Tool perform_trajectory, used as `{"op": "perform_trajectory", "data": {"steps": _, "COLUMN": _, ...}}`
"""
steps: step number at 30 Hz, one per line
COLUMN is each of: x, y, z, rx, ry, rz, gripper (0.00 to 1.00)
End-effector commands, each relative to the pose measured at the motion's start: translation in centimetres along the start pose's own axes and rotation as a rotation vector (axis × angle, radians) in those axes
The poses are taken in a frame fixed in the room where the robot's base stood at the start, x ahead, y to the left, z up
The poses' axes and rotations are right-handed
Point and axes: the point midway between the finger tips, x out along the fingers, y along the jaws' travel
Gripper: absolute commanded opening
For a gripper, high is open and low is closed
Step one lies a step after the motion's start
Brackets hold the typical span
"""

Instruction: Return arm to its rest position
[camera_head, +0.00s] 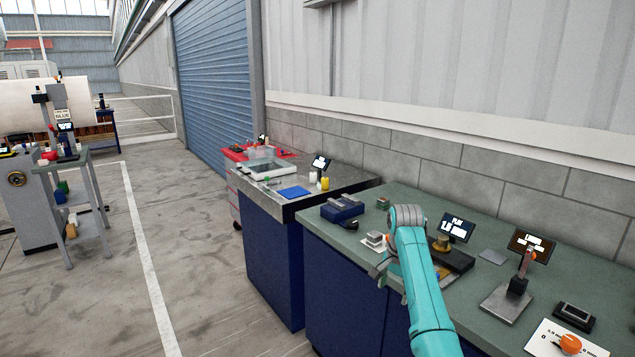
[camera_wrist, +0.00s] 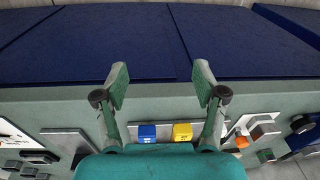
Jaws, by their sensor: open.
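My teal arm (camera_head: 422,290) reaches out over the green-topped workbench (camera_head: 600,272) in the head view, with a grey joint at its bend. My gripper is mostly hidden behind the arm there. In the wrist view my gripper (camera_wrist: 160,74) has its two green fingers spread wide with nothing between them. The fingers show against the green bench top and dark blue cabinet fronts (camera_wrist: 95,45). A blue block (camera_wrist: 147,134) and a yellow block (camera_wrist: 182,132) show low in the wrist view, apart from the fingertips.
Around the arm stand a dark blue device (camera_head: 342,209), a small display (camera_head: 458,228), a stand with an orange part (camera_head: 508,300) and an orange knob (camera_head: 570,343). A second bench (camera_head: 345,178) adjoins at the back. The floor (camera_head: 200,250) at left is open.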

Motion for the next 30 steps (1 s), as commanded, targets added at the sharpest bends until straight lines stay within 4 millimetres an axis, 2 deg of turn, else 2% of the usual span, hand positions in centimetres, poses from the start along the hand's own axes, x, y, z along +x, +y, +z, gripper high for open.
{"op": "perform_trajectory", "data": {"steps": 1, "x": 1.8, "y": 0.3, "z": 0.4, "rx": -0.010, "ry": 0.006, "rz": -0.006, "gripper": 0.70}}
{"op": "perform_trajectory", "data": {"steps": 5, "x": 6.5, "y": 1.2, "z": 1.3, "rx": -0.043, "ry": 0.035, "rz": -0.038, "gripper": 0.70}}
{"op": "perform_trajectory", "data": {"steps": 8, "x": 10.7, "y": 2.3, "z": 2.4, "rx": -0.075, "ry": 0.066, "rz": -0.070, "gripper": 0.70}}
{"op": "perform_trajectory", "data": {"steps": 15, "x": 19.6, "y": 5.8, "z": 5.7, "rx": -0.153, "ry": 0.148, "rz": -0.145, "gripper": 0.70}}
{"op": "perform_trajectory", "data": {"steps": 24, "x": 27.7, "y": 11.7, "z": 11.2, "rx": -0.249, "ry": 0.256, "rz": -0.229, "gripper": 0.70}}
{"op": "perform_trajectory", "data": {"steps": 30, "x": 31.2, "y": 16.4, "z": 15.5, "rx": -0.311, "ry": 0.333, "rz": -0.280, "gripper": 0.70}}
